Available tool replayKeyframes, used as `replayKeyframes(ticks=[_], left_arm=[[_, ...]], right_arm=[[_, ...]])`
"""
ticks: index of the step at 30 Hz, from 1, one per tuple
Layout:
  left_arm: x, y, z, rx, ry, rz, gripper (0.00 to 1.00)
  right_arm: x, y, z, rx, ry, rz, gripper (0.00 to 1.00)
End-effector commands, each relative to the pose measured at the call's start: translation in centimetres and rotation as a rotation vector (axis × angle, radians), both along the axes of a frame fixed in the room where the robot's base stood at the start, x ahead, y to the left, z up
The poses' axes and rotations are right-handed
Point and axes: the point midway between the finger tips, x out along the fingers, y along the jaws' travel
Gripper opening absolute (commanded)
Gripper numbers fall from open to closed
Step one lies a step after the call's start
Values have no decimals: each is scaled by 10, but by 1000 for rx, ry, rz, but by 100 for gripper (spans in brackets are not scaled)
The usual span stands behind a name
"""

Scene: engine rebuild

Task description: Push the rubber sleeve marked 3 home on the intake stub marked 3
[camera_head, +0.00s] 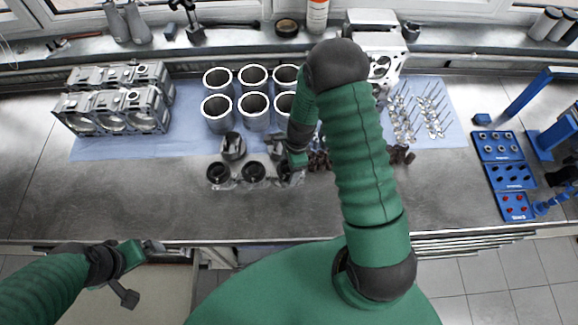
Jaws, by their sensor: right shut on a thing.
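Three dark round rubber sleeves or stubs stand in a row near the front middle of the bench: a left one (219,173), a middle one (253,171) and a right one (284,172). Clear or pale bases show under them. Their number marks are too small to read. My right gripper (294,170) points down at the right one and is shut on what looks like its black rubber sleeve. My forearm and hand hide much of it, so I cannot tell how far it sits on its stub. My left gripper (127,283) hangs off the bench's front edge, apart from everything; its jaw opening is unclear.
Several cylinder liners (218,110) stand behind the row on a blue mat (190,143). An engine block (118,97) is at left. Valves (420,110) and blue trays (511,175) are at right. The front-left bench top (110,195) is clear.

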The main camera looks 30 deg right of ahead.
Motion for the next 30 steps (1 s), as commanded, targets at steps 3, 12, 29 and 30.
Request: replayKeyframes(ticks=[3, 12, 29, 30], left_arm=[[0, 0, -2, 0, 0, 0, 95], [0, 0, -2, 0, 0, 0, 95], [0, 0, -2, 0, 0, 0, 95], [0, 0, -1, 0, 0, 0, 95]], right_arm=[[-1, 1, -4, 1, 3, 0, 31], [-1, 0, -3, 0, 1, 0, 79], [-1, 0, -2, 0, 1, 0, 95], [-1, 0, -2, 0, 1, 1, 95]])
